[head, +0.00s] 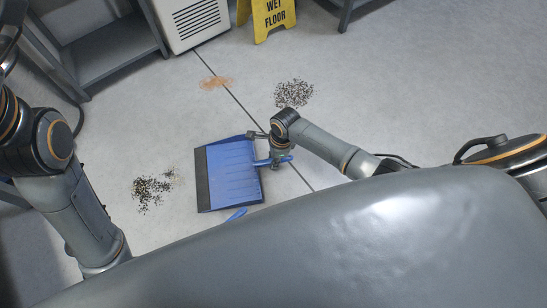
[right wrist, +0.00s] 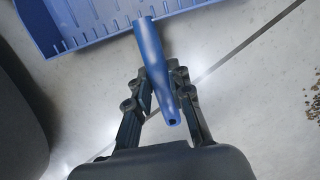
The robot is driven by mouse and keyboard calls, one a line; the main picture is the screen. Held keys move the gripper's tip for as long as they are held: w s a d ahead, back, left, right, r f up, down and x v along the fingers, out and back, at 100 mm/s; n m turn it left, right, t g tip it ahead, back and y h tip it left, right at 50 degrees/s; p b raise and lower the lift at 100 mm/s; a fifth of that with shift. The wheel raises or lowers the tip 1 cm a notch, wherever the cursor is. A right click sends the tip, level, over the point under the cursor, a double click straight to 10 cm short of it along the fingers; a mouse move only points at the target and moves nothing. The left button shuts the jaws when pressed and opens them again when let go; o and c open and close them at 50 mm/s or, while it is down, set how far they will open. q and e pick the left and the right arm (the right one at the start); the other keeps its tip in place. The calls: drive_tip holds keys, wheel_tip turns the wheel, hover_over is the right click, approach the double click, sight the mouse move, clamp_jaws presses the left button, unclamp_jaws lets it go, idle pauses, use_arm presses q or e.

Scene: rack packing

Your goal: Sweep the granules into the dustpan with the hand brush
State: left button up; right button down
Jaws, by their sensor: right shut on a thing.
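The blue dustpan (head: 232,172) lies on the floor with its dark lip facing left; I see no granules on it. My right gripper (head: 275,160) is shut on its blue handle, which shows in the right wrist view (right wrist: 153,65) between the fingers (right wrist: 160,95). Dark granules lie in one patch (head: 150,192) left of the dustpan and another (head: 293,93) beyond it. A smaller orange-brown patch (head: 215,82) lies farther back. A blue tip (head: 237,214) shows below the dustpan, perhaps the hand brush; my body hides the rest. My left gripper is hidden.
A yellow wet floor sign (head: 270,18) and a white vented cabinet (head: 190,22) stand at the back. A grey metal shelf (head: 105,50) is at the upper left. The floor right of the far dark patch is clear. A dark seam crosses the floor.

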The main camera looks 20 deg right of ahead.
drive_tip(key=shift+f, duration=0.1)
drive_tip(key=c, duration=1.1)
unclamp_jaws()
drive_tip(key=r, duration=0.4)
drive_tip(key=d+r, duration=0.1)
drive_tip(key=r, duration=0.7)
drive_tip(key=shift+s+d, duration=0.2)
drive_tip(key=shift+d, duration=0.2)
